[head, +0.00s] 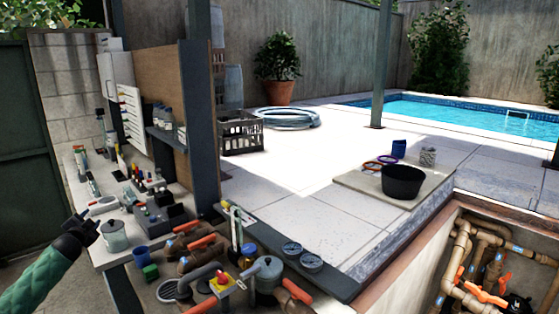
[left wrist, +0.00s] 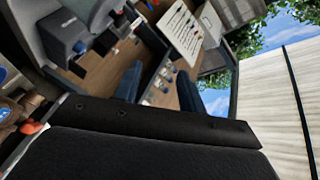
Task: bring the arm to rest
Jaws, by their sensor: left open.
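My left arm, with a green sleeve (head: 42,275), comes in from the lower left of the head view. My left gripper (head: 86,226) is dark and empty, at the left edge of the workbench (head: 105,258). It appears just left of a grey lidded pot (head: 115,236), and I cannot tell its exact height over the bench. In the left wrist view the picture is tilted, and the two dark fingers (left wrist: 160,92) stand apart with nothing held between them. My right gripper is in neither view.
A blue cup (head: 141,254), a green block (head: 151,272) and pipes with orange handles (head: 200,243) crowd the bench. A wooden panel (head: 160,95) and a post (head: 199,120) rise behind. An open pit with pipes (head: 485,265) lies at the lower right.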

